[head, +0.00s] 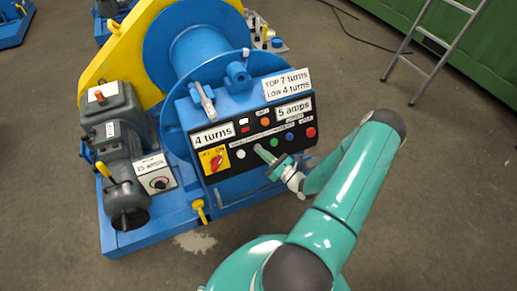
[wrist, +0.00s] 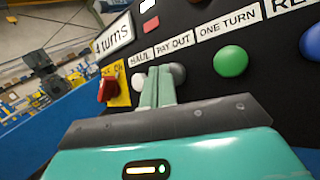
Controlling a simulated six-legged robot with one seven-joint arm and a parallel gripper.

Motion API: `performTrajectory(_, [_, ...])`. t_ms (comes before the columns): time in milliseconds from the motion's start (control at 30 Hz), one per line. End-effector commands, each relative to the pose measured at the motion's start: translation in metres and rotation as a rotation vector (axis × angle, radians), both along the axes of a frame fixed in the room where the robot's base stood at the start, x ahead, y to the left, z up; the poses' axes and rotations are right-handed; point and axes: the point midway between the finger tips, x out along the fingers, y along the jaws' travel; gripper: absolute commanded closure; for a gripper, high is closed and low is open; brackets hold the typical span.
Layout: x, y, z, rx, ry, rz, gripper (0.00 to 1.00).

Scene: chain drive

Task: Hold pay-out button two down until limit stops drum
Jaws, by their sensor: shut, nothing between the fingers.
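The black control panel (head: 225,170) on the blue winch frame has a row of round buttons. In the wrist view the label PAY OUT (wrist: 174,46) sits above a grey button (wrist: 178,72). My gripper (wrist: 159,74) is shut and empty, its fingertips just left of and partly over that button; whether they press it I cannot tell. In the head view my gripper (head: 259,150) reaches the panel and hides the grey button. The drum (head: 200,52) is blue.
A white button (wrist: 138,81) is left of my fingertips, a green button (wrist: 230,61) right. Blue (head: 289,137) and red (head: 311,132) buttons lie farther right. A red switch on a yellow plate (head: 215,160) is at left. A ladder (head: 440,50) stands back right.

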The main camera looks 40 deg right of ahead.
Motion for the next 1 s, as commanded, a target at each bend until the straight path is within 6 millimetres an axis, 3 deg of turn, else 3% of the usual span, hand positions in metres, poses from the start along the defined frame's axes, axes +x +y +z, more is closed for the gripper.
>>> performTrajectory(1000, [0.0086,-0.0023,-0.0046,0.000,0.000,0.000,1.00])
